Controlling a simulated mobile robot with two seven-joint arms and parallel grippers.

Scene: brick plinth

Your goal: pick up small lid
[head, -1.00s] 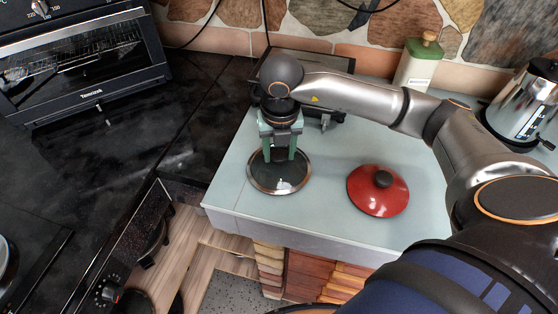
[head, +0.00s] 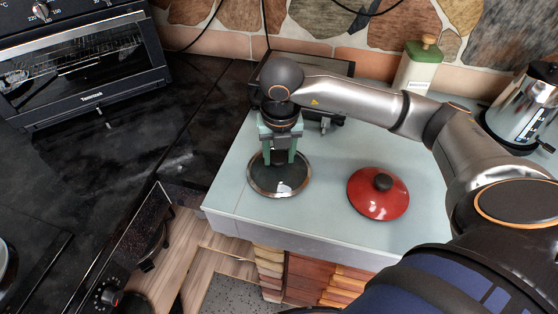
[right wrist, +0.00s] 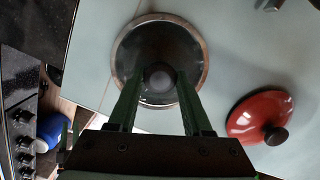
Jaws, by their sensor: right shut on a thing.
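A round glass lid with a metal rim (head: 291,189) lies on the pale countertop, near its left edge. It also shows in the right wrist view (right wrist: 134,47), with a dark round knob (right wrist: 160,77) at its middle. My right gripper (head: 279,160) points down over this lid, its green fingers shut on the knob, one on each side. In the right wrist view my right gripper (right wrist: 160,90) hides the near part of the lid. A red lid with a black knob (head: 374,203) lies to the right, apart from the gripper. My left gripper is not in view.
A dark appliance (head: 318,72) stands behind the gripper. A green-capped bottle (head: 417,66) and a shiny kettle (head: 524,105) stand at the back right. A toaster oven (head: 80,65) is at the left. The countertop between the two lids is clear.

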